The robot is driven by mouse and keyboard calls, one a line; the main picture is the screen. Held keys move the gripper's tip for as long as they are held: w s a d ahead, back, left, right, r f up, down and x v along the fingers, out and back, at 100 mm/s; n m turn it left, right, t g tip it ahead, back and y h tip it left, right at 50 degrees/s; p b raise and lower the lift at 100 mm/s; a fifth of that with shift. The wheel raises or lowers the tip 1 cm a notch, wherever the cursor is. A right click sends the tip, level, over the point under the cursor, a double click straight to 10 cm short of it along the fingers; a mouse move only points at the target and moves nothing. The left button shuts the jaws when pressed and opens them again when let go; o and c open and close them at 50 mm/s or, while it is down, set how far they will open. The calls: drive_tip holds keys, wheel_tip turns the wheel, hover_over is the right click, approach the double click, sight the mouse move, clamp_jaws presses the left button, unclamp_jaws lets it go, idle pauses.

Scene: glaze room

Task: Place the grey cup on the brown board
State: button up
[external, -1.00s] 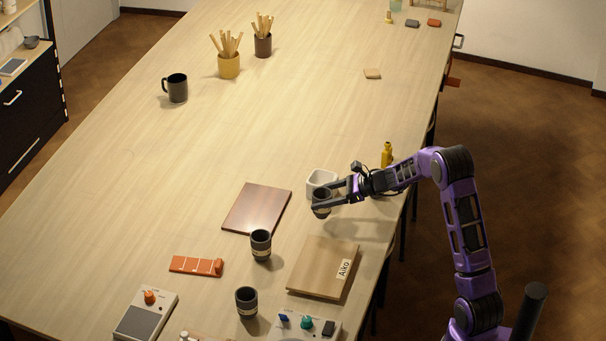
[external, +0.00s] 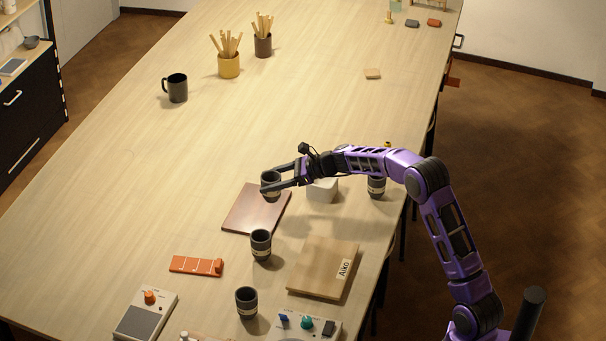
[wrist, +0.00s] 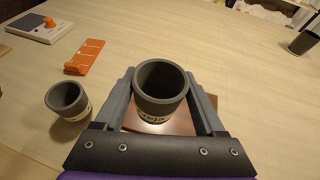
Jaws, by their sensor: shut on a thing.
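My gripper (external: 268,190) is shut on a dark grey cup (external: 271,182) with a pale lettered band. The cup is upright between the fingers, and its open rim shows in the wrist view (wrist: 162,82). The dark reddish-brown board (external: 252,212) lies flat on the table, and part of it shows beneath the cup in the wrist view (wrist: 177,125). In the external view the cup overlaps the board's far part; whether it touches the board I cannot tell. Nothing else stands on this board.
Similar grey cups stand near the board (external: 261,245), near the front (external: 246,302) and by the right edge (external: 376,187). A white pot (external: 322,191) stands under my arm. A lighter board labelled Aiko (external: 318,265) lies front right. An orange strip (external: 195,265) lies left.

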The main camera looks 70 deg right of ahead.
sight(272, 201)
drive_tip(key=shift+f+b, duration=0.45)
drive_tip(key=shift+f, duration=3.15)
drive_tip(key=shift+f, duration=0.2)
drive_tip(key=o, duration=1.5)
drive_tip(key=shift+r, duration=0.2)
drive_tip(key=shift+s+d+r, duration=0.15)
drive_tip(key=shift+s, duration=0.2)
drive_tip(key=v, duration=1.1)
drive_tip(key=shift+s, duration=0.2)
